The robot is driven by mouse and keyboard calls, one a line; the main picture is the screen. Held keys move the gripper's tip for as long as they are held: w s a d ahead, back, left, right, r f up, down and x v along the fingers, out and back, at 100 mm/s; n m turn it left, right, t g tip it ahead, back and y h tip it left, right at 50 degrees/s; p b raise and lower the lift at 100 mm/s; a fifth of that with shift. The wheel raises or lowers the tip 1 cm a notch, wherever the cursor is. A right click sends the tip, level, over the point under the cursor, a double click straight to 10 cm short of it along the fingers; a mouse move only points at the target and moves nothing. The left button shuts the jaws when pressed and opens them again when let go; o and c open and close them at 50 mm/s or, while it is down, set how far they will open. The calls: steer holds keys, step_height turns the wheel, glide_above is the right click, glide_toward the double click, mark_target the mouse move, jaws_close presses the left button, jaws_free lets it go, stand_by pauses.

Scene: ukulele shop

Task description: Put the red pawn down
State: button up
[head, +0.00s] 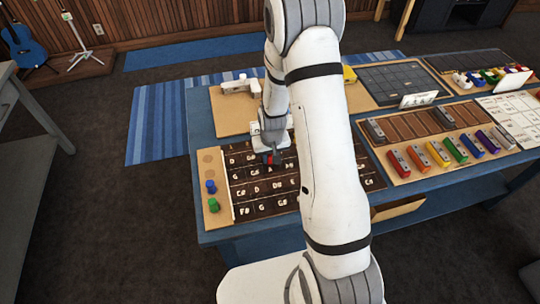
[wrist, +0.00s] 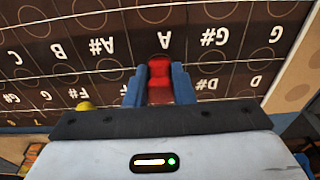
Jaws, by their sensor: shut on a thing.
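The red pawn (wrist: 159,80) is between the two blue fingers of my gripper (wrist: 158,74), which is shut on it. In the wrist view it is over the dark note board (wrist: 205,52), near the square marked A. In the head view, the red pawn (head: 267,158) shows small at the end of my gripper (head: 271,157), over the upper part of the board (head: 232,197). I cannot tell whether its base touches the board. My arm hides the right part of the board in the head view.
A blue pawn (head: 210,187) and a green pawn (head: 213,205) stand on the light wood strip (head: 209,170) left of the board. A yellow piece (wrist: 84,105) shows beside my gripper. Coloured chime bars (head: 440,154) lie on a tray to the right.

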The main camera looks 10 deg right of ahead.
steer(key=shift+f, duration=0.1)
steer(key=o, duration=0.9)
steer(key=shift+o, duration=0.2)
steer(key=s+r+b, duration=0.1)
steer(key=s+r, duration=0.3)
steer(key=r, duration=0.7)
steer(key=s+r, duration=0.5)
steer(key=r, duration=0.7)
steer(key=s+r+t, duration=0.2)
steer(key=s+r, duration=0.5)
steer(key=s, duration=0.6)
steer(key=shift+w+r, duration=0.1)
